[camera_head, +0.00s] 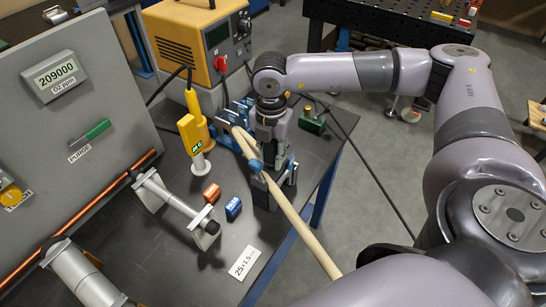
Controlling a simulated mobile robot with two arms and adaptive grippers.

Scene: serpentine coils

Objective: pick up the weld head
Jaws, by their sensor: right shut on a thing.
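A yellow-orange tool (193,103), which looks like the weld head, stands on the dark bench, with a black cable at its top near the yellow machine. My right gripper (274,183) points down over the bench's right part, to the right of this tool and apart from it. Its fingers are shut at a long beige tube (302,227), which slants from the blue clamps (236,128) down past the bench edge. The fingers partly hide the contact. My left gripper is not in view.
A yellow handheld device (189,135) stands close to the tool. An orange block (211,193), a blue block (233,208) and a metal stand (176,207) lie nearby. The yellow machine (197,45) is behind. A grey panel (75,120) borders the left.

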